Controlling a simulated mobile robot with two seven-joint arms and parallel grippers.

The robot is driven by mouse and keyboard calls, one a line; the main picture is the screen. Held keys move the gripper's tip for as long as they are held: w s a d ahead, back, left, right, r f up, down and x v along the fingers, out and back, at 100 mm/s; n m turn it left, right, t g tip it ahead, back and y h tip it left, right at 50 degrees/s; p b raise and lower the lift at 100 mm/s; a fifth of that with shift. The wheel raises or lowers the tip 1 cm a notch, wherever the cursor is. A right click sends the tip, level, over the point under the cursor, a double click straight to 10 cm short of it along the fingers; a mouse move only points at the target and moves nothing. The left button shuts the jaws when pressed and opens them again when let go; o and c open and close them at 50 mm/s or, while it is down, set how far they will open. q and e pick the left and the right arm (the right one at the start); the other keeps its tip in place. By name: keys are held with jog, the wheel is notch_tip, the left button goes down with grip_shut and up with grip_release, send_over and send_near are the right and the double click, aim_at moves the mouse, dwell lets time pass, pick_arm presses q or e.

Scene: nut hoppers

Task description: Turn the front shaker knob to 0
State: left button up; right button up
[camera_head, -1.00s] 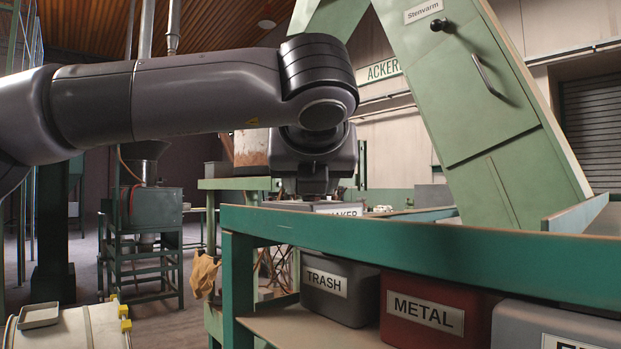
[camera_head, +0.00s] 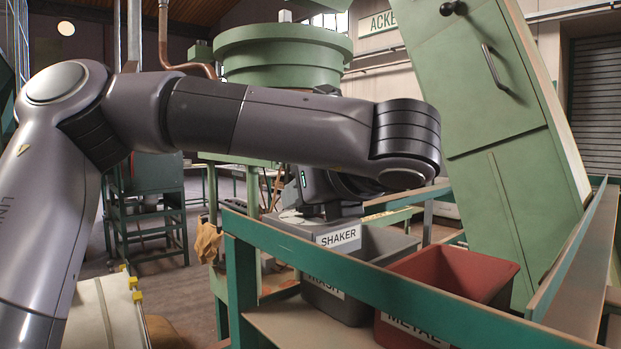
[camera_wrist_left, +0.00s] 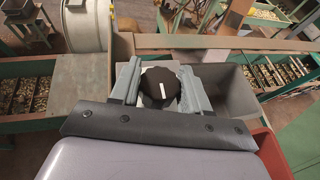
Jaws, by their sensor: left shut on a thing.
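The shaker control box (camera_head: 291,224) is grey, with a white SHAKER label (camera_head: 338,238) on its front, and sits by the green frame. Its black round knob (camera_wrist_left: 159,76) shows in the left wrist view, with a white pointer line running nearly up and down in the picture. My left gripper (camera_wrist_left: 160,88) has one finger on each side of the knob and is shut on it. In the head view my left gripper (camera_head: 328,211) points down at the box and hides the knob. No scale marks are readable. My right gripper is not in view.
A green rail (camera_head: 400,290) crosses the front. Below and behind it are a grey TRASH bin (camera_head: 335,300) and a red METAL bin (camera_head: 455,275). A green bowl feeder (camera_head: 280,60) stands behind my arm, and a sloping green hopper housing (camera_head: 500,150) rises at right.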

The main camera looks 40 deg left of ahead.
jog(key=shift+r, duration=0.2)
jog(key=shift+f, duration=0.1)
pick_arm(q)
jog(key=o, duration=1)
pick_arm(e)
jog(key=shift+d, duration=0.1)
